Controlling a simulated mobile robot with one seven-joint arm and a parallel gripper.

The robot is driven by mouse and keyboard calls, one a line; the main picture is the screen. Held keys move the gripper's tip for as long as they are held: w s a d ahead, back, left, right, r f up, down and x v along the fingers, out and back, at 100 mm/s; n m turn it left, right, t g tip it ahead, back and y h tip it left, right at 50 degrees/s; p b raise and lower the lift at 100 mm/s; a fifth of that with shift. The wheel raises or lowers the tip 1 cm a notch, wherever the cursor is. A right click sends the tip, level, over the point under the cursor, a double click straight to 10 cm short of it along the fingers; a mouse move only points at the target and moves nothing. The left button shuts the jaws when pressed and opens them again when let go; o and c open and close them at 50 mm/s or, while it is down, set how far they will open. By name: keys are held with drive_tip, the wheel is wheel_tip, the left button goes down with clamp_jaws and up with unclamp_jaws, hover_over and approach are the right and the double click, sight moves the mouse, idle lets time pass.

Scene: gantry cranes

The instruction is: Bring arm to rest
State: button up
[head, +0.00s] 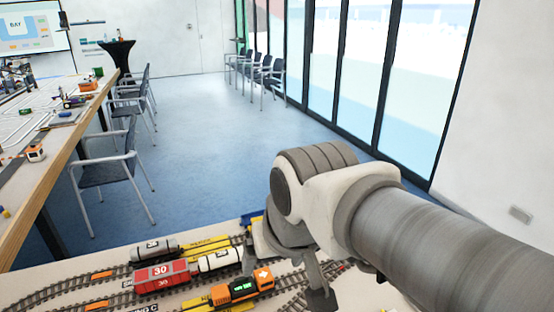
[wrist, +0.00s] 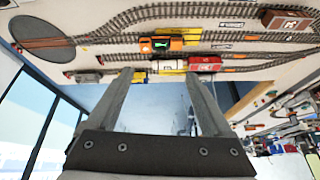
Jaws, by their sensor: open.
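My arm reaches in from the right edge of the head view and bends over the model-train table (head: 350,298). My gripper (wrist: 158,74) shows in the wrist view with its two fingers well apart. Nothing is between the fingertips. In the head view the gripper (head: 312,285) is mostly hidden behind the wrist, and one finger shows low over the tracks at the right of the wagons. I cannot tell its exact height above the table.
An orange and black locomotive (head: 241,288), a red wagon (head: 160,277) and a white tank wagon (head: 220,260) stand on the tracks. A long table (head: 60,140) with chairs is at the left. Blue floor (head: 215,150) lies open beyond; glass panels (head: 360,70) line the right.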

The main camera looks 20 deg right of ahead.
drive_tip(key=shift+s+f+n, duration=0.1)
drive_tip(key=shift+s+n, duration=0.6)
drive_tip(key=shift+s, duration=0.25)
drive_tip(key=shift+d, duration=0.15)
idle(1.2)
drive_tip(key=shift+s, duration=0.1)
